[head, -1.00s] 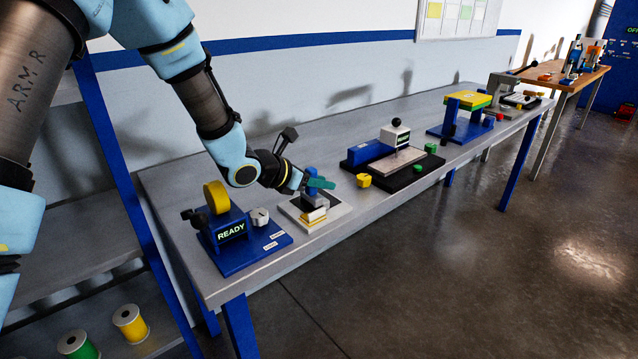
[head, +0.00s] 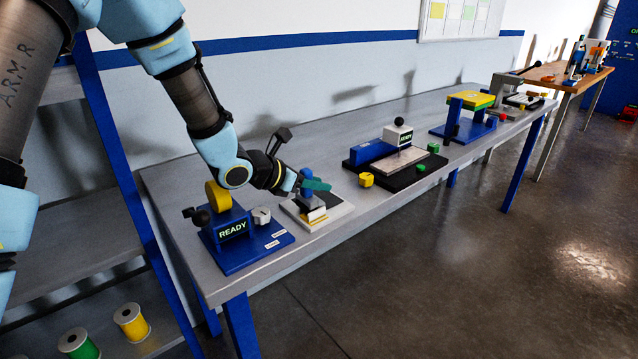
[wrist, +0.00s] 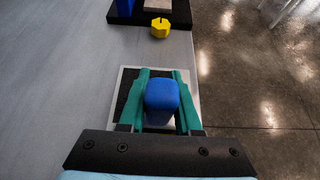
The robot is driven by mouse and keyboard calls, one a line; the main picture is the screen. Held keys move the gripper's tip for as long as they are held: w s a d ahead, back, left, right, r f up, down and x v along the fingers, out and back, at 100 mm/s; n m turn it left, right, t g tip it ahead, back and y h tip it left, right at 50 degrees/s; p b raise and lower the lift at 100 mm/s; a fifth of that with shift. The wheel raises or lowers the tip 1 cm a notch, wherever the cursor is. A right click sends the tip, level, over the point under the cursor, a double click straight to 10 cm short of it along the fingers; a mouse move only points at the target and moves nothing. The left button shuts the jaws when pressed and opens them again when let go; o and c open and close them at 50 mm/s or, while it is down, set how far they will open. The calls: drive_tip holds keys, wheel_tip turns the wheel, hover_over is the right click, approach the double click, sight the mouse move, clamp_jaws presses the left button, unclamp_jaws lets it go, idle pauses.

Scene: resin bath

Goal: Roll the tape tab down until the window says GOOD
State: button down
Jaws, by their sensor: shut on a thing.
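My gripper (head: 318,185) has green fingers and is shut on a blue handle (head: 306,174). In the wrist view the blue handle (wrist: 162,95) sits between the two fingers (wrist: 161,76). The handle stands above a pale grey block on a small fixture with a white-edged plate (head: 340,212). A yellow strip (head: 316,216) shows at the fixture's front edge. The tape tab itself is too small or hidden to make out. In the wrist view the handle and fingers cover much of the plate (wrist: 124,76). I see no window reading GOOD.
A blue station with a READY display (head: 232,230) and a yellow roll (head: 217,198) stands close on the left. On the right, a black-based station (head: 400,178) also shows READY, with a yellow knob (head: 366,180) at its near corner. Bare bench lies behind the fixture.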

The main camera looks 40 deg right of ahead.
drive_tip(key=shift+a, duration=0.2)
drive_tip(key=shift+d, duration=0.2)
drive_tip(key=shift+d+b, duration=0.35)
drive_tip(key=shift+d, duration=0.35)
drive_tip(key=shift+d, duration=0.3)
drive_tip(key=shift+a+b, duration=0.3)
drive_tip(key=shift+a, duration=0.2)
drive_tip(key=shift+a, duration=0.7)
idle(0.4)
wheel_tip(320, 180, up, 7)
drive_tip(key=p, duration=0.3)
idle(0.5)
